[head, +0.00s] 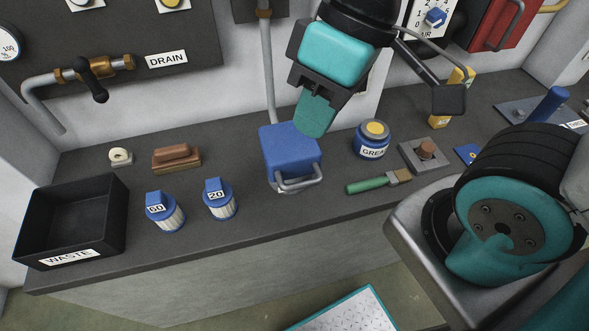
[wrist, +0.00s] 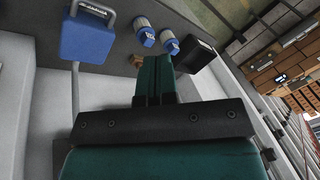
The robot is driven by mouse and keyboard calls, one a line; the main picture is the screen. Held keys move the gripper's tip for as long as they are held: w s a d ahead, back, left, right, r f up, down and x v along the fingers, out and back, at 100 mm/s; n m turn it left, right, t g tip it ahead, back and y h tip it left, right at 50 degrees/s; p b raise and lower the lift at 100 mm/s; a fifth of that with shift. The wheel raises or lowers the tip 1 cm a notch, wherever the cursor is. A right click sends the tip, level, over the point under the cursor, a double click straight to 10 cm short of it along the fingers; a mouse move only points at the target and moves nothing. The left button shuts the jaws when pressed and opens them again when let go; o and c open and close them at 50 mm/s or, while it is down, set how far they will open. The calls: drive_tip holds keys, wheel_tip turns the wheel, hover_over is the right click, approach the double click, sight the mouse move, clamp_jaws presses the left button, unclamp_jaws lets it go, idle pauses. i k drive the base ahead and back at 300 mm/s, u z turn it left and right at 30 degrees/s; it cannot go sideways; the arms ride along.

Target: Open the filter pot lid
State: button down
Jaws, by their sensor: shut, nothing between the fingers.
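The filter pot shows as a blue block-shaped lid (head: 289,147) with a grey bar handle (head: 298,184) on its front side, on the dark bench. The pot body under the lid is mostly hidden, and the lid looks down. The lid also shows in the wrist view (wrist: 88,40), at upper left, with its handle (wrist: 97,9) at the top edge. My gripper (head: 312,132) is shut and empty. Its teal fingers are above and behind the lid, slightly to the right in the head view. In the wrist view the shut fingers (wrist: 155,70) point away from the lid, to its right.
Two filter cartridges (head: 164,212) (head: 220,199) and a black WASTE bin (head: 75,224) stand left of the pot. A grease tin (head: 371,139), a green-handled brush (head: 372,184) and a grey block with a brown knob (head: 425,155) are to the right. A pipe (head: 268,75) rises behind.

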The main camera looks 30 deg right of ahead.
sight(288, 153)
drive_tip(key=u, duration=0.05)
drive_tip(key=k, duration=0.5)
drive_tip(key=u, duration=1.2)
drive_tip(key=k, duration=0.35)
drive_tip(key=z, duration=1.55)
